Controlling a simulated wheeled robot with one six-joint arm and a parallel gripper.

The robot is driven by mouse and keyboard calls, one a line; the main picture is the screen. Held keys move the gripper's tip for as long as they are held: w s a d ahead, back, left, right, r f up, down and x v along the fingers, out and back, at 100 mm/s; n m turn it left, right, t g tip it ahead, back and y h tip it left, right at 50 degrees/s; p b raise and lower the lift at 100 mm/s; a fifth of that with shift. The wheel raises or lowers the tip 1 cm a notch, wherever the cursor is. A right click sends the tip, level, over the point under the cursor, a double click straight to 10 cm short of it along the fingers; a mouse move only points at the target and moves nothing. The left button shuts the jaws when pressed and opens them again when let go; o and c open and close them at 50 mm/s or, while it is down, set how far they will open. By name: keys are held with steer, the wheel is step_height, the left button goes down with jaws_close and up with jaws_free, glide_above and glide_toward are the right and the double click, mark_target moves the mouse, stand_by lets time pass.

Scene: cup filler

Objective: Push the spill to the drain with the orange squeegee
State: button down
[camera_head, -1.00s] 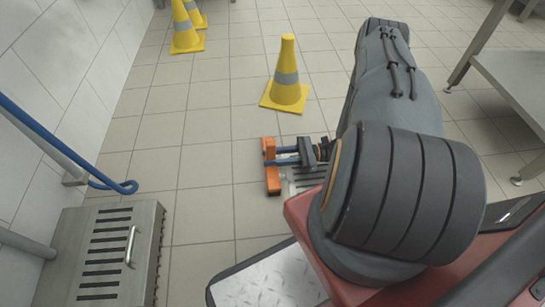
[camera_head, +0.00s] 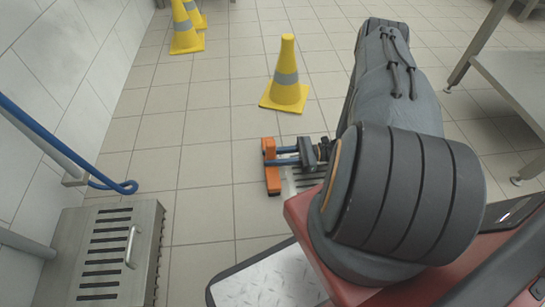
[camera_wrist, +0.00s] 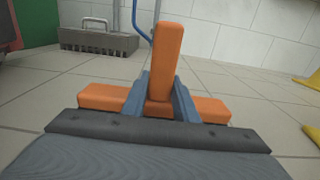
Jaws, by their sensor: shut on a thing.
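The orange squeegee (camera_head: 271,168) is at the floor tiles in the middle of the head view. My gripper (camera_head: 287,155), with blue fingers, is shut on it. In the wrist view the orange squeegee (camera_wrist: 168,52) has an upright block between the fingers of my gripper (camera_wrist: 160,90) and a wide orange bar across below. I cannot tell whether its lower edge touches the floor. A slotted metal grate (camera_head: 290,188) shows on the floor just right of the squeegee, partly hidden by my arm. I cannot make out the spill in either view.
A slotted steel box with a handle (camera_head: 148,225) stands at lower left by the wall; it also shows in the wrist view (camera_wrist: 75,42). A yellow cone (camera_head: 286,90) stands beyond the squeegee. A blue hose (camera_head: 50,140) hangs at left. A steel table (camera_head: 510,75) is at right. Tiles left of the squeegee are clear.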

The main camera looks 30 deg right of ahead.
mark_target(273, 145)
steer(key=shift+r+p, duration=2.45)
steer(key=shift+r, duration=1.05)
